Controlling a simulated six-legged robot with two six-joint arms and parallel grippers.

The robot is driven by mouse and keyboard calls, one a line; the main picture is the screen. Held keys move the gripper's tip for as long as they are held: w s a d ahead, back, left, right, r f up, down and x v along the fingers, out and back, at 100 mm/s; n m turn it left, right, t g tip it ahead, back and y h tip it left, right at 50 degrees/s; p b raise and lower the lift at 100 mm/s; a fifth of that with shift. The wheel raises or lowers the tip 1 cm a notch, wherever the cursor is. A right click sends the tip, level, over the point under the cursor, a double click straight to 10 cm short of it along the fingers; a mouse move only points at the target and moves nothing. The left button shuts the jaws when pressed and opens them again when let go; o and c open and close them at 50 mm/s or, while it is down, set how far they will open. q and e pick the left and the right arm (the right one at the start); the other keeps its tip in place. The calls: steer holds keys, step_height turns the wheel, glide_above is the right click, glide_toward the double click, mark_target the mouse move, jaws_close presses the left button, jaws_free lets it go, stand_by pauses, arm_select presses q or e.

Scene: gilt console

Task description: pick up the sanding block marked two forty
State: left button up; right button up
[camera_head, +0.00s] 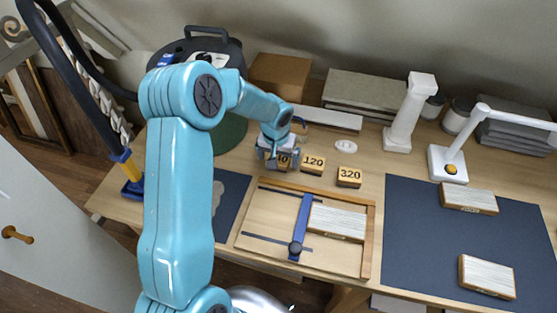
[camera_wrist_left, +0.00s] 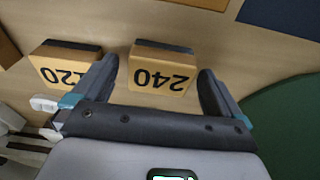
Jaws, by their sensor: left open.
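The sanding block marked 240 (camera_wrist_left: 160,76) is a tan block with a dark layer along one side, and its number appears upside down in the left wrist view. In the head view the 240 block (camera_head: 284,163) is partly hidden by my gripper. My left gripper (camera_wrist_left: 157,88) is open, with one finger on each side of the 240 block; whether the fingers touch it I cannot tell. In the head view my left gripper (camera_head: 281,160) is over the block. Blocks marked 120 (camera_head: 313,164) and 320 (camera_head: 349,177) stand to its right. My right gripper is not in view.
The 120 block (camera_wrist_left: 68,68) is close beside one finger in the wrist view. A wooden frame (camera_head: 372,240) with a blue bar (camera_head: 302,222) lies in front. A white column (camera_head: 408,112) and a white lamp (camera_head: 447,162) stand right. A dark mat (camera_head: 425,225) holds two slatted pieces.

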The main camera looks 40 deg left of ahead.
arm_select(q)
steer(key=shift+c, duration=0.3)
steer(key=c, duration=1)
steer(key=shift+c, duration=0.2)
step_height(320, 180, up, 20)
steer(key=shift+b, duration=0.4)
steer(key=o, duration=0.3)
steer(key=shift+c, duration=1)
